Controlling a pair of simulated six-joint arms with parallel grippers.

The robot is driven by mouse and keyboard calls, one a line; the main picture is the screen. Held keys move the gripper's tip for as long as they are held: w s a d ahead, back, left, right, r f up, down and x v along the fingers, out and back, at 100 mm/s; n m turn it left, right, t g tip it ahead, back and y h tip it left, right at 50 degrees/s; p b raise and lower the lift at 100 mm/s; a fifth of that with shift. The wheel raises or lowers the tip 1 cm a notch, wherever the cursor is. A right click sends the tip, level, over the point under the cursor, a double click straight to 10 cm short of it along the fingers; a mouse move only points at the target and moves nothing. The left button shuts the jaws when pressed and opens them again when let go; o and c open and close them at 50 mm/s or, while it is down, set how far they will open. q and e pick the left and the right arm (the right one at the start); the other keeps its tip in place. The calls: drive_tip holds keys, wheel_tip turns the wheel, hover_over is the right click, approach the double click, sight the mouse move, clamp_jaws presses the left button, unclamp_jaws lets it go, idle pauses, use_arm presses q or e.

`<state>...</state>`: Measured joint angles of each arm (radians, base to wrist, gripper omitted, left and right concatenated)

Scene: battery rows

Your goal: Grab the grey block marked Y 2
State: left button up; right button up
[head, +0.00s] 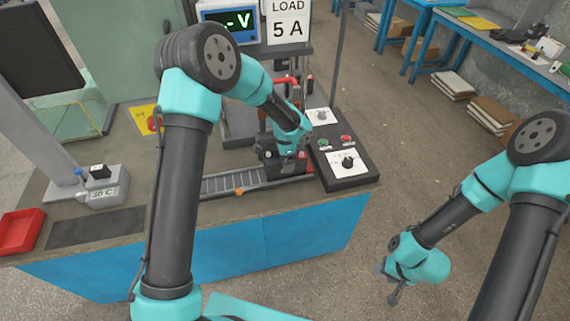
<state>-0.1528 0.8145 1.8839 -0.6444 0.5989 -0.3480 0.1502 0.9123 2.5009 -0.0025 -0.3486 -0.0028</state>
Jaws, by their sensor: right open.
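I cannot make out a grey block marked Y 2. My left gripper (285,160) is low over the right end of the slotted grey rail (215,184), beside the black control box. Small dark parts there are partly hidden by my arm, and I cannot tell whether its jaws are open or hold anything. My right gripper (387,284) is open and empty, off the table's right side above the floor.
The black control box (345,181) has knobs and green and red buttons. A voltage display (235,20) and a "LOAD 5 A" sign (288,22) stand behind. A grey temperature unit (92,188), red tray (20,231) and dark mat (95,227) are at left.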

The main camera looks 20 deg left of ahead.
use_arm(q)
drive_tip(key=shift+f, duration=0.15)
idle(0.3)
clamp_jaws()
idle(0.7)
